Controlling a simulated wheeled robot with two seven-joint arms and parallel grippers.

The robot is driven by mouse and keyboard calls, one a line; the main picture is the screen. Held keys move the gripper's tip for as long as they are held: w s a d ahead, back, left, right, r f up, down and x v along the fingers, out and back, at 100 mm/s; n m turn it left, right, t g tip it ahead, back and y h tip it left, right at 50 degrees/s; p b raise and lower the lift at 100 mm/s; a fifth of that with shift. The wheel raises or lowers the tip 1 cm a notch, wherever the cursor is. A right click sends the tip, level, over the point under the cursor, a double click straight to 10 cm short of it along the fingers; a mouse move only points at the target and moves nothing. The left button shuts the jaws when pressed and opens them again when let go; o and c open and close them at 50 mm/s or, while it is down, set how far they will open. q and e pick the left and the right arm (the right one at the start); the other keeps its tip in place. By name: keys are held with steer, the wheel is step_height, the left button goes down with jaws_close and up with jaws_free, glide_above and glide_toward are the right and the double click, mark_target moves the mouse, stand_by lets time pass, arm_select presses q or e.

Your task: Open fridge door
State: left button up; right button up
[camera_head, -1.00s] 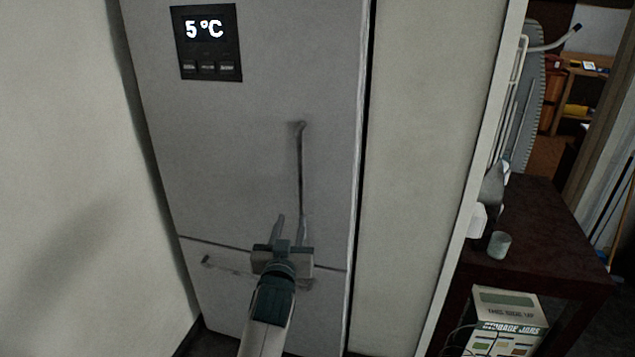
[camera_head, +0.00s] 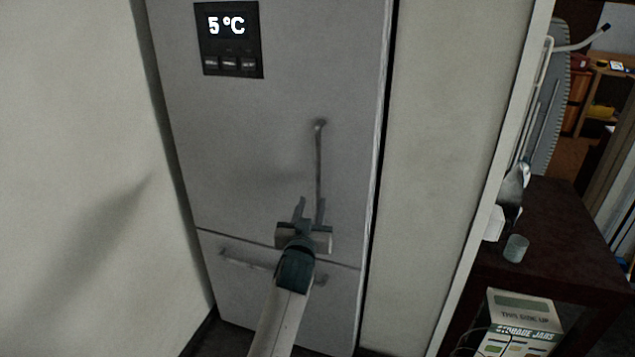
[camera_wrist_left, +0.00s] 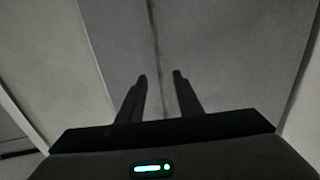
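The fridge's grey upper door (camera_head: 270,140) stands shut in the head view. Its thin vertical handle (camera_head: 319,155) is on the right part of the door. My left gripper (camera_head: 310,202) is at the handle's lower end, with its right finger overlapping the bar in this view. In the left wrist view the two dark fingers (camera_wrist_left: 160,78) are apart. A dark vertical line, apparently the handle (camera_wrist_left: 156,45), runs down between them. I cannot tell whether either finger touches it. My right gripper is out of view.
The lower fridge door has a horizontal handle (camera_head: 245,262), partly behind my left arm. A pale wall (camera_head: 75,150) stands close on the left. A dark table (camera_head: 570,240) with a cup (camera_head: 516,248) is at right, with a storage-jar box (camera_head: 520,318) below.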

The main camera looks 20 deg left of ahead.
mark_target(317, 185)
arm_select(q)
steer(key=w, duration=0.3)
steer(key=w+a+p, duration=0.1)
steer(key=w, duration=0.3)
steer(key=w+a, duration=0.1)
steer(key=w, duration=0.3)
steer(key=shift+w+p, duration=0.25)
steer(key=shift+p, duration=0.05)
jaws_close()
